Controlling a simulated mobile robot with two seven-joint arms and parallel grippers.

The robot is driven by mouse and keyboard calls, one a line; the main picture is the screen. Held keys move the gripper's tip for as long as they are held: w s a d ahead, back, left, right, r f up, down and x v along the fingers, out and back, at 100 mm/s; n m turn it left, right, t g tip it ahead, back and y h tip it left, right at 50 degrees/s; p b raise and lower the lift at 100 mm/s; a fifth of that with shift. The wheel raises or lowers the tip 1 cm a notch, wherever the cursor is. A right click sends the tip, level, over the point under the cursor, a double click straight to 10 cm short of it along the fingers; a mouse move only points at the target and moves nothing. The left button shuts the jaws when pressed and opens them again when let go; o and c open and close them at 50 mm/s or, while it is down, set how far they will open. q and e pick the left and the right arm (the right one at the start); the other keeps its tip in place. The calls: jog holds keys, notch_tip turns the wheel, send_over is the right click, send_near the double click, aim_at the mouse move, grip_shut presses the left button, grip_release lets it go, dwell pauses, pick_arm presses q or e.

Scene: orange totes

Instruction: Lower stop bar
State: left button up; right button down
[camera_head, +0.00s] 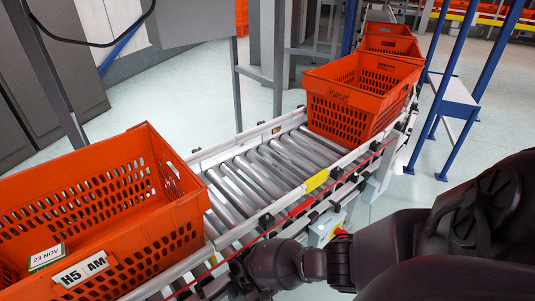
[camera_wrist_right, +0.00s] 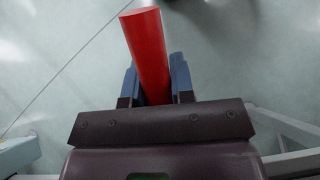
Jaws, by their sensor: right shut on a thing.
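In the right wrist view a red bar (camera_wrist_right: 147,50) runs between the two blue-grey fingers of my right gripper (camera_wrist_right: 155,78). The gripper is shut on it, and the bar's end sticks out past the fingertips. In the head view my right arm comes in from the right and reaches the near side rail of the roller conveyor (camera_head: 265,168). The gripper and the bar cannot be made out clearly there. My left gripper is not in view.
An orange tote (camera_head: 100,200) with labels sits on the conveyor at the left. More orange totes (camera_head: 360,95) stand at its far end. Bare rollers lie between them. A thin red line (camera_head: 305,205) runs along the near rail. A blue frame (camera_head: 450,90) stands at the right.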

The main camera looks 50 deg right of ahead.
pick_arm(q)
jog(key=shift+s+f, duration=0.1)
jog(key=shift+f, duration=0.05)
pick_arm(e)
jog(key=c, duration=1)
grip_release()
jog(key=shift+r, duration=0.1)
jog(key=shift+o, duration=0.2)
jog(key=shift+w+r, duration=0.15)
jog(key=shift+r, duration=0.2)
jog(key=r+p, duration=0.2)
jog(key=r, duration=0.2)
jog(key=shift+w+r, duration=0.2)
notch_tip(320, 180, up, 5)
jog(key=p, duration=0.3)
pick_arm(q)
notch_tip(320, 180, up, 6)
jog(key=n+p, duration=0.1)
jog(key=p, duration=0.3)
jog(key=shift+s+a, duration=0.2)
pick_arm(e)
notch_tip(320, 180, up, 10)
jog(key=shift+s, duration=0.35)
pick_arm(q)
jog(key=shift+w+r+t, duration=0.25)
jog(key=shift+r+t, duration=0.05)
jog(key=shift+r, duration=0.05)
pick_arm(e)
jog(key=shift+f, duration=0.1)
